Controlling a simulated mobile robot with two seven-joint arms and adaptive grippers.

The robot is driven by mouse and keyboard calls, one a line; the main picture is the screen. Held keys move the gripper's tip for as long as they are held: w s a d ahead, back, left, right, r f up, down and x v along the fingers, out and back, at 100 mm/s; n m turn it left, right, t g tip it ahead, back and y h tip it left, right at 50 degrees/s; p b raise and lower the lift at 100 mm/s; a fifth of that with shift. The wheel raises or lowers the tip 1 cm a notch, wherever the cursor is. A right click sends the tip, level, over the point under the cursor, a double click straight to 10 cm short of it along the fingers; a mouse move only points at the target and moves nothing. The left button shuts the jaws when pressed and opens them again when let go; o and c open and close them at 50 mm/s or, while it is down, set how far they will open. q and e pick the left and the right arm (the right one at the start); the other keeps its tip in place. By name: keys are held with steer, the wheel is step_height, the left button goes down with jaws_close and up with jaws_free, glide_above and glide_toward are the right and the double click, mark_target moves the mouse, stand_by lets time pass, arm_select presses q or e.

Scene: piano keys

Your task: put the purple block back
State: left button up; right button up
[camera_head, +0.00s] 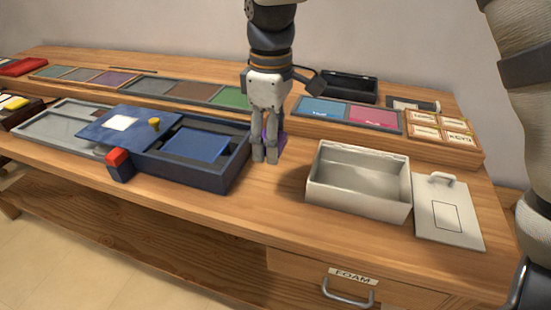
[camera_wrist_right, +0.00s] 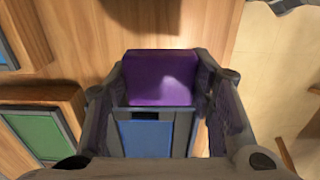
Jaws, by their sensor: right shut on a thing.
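The purple block (camera_head: 281,138) is mostly hidden behind the fingers of my right gripper (camera_head: 265,157) in the head view. In the wrist view the purple block (camera_wrist_right: 160,77) sits between the two fingers of the right gripper (camera_wrist_right: 160,85), which is shut on it. The gripper points down just right of the dark blue tray (camera_head: 238,165) and left of the grey open box. I cannot tell the block's height above the wood. A purple pad (camera_head: 113,78) lies in the strip of coloured pads at the back left. My left gripper is not in view.
The open grey box (camera_head: 358,199) stands front right, its lid (camera_head: 448,220) flat beside it. A blue lid (camera_head: 122,123) with a yellow knob lies over the blue tray's left part. A red-and-blue block (camera_head: 119,165) stands in front. Blue and pink pads (camera_head: 372,116) lie behind right.

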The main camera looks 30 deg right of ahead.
glide_above(281, 172)
step_height(281, 172, down, 6)
steer(key=shift+s+a+r+b, duration=0.1)
steer(key=shift+a+r+b, duration=0.1)
steer(key=shift+b, duration=0.15)
steer(key=f, duration=0.3)
steer(key=shift+d+f, duration=0.2)
steer(key=shift+r, duration=0.1)
steer(key=o, duration=1.1)
step_height(281, 172, up, 12)
steer(key=shift+p, duration=0.3)
